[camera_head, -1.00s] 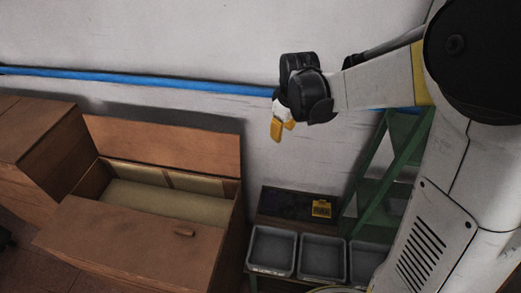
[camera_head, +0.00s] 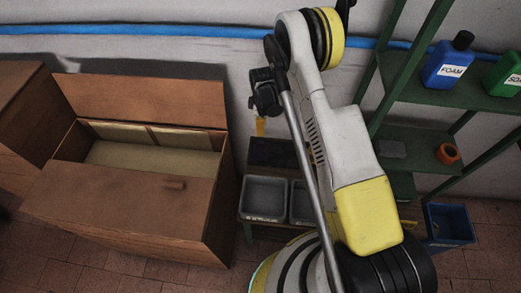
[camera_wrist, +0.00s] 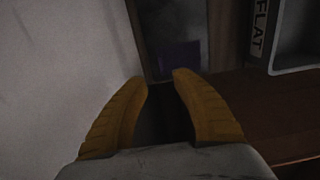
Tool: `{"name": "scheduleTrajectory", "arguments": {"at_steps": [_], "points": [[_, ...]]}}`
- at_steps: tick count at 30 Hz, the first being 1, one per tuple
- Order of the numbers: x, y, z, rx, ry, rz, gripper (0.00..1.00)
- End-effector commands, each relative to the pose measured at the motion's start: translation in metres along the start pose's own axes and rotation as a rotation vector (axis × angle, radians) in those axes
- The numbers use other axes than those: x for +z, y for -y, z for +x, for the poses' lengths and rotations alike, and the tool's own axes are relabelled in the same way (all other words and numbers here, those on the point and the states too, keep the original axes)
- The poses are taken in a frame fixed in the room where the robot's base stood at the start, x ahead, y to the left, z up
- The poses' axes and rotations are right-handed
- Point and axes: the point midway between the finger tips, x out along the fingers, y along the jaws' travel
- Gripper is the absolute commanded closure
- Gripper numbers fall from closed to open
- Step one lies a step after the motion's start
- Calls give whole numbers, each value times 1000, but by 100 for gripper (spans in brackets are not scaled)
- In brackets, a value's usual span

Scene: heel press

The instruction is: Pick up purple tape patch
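A dim purple patch (camera_wrist: 181,56) shows in the wrist view, just beyond my fingertips, inside a dark, wood-rimmed tray. It is shadowed and its edges are hard to make out. In the head view the dark tray (camera_head: 272,152) stands against the wall behind the grey bins, and I cannot pick out the patch there. My gripper (camera_wrist: 159,77) has its two yellow fingers apart with nothing seen between them. In the head view my gripper (camera_head: 260,127) hangs just above the tray, partly hidden by my own arm.
Grey bins (camera_head: 264,198) stand in front of the tray; a bin labelled FLAT (camera_wrist: 292,40) is at upper right in the wrist view. The wall (camera_wrist: 50,70) is close on the left. A green shelf (camera_head: 408,140) holds bottles. A big wooden chest (camera_head: 130,210) stands left.

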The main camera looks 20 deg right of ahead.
Motion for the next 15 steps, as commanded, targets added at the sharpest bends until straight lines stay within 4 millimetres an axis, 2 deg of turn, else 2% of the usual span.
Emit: {"name": "scheduleTrajectory", "arguments": {"at_steps": [6, 11, 15], "points": [[0, 0, 39, 1, 0, 1, 68], [0, 0, 51, 1, 0, 1, 68], [0, 2, 71, 1, 0, 1, 68]]}}
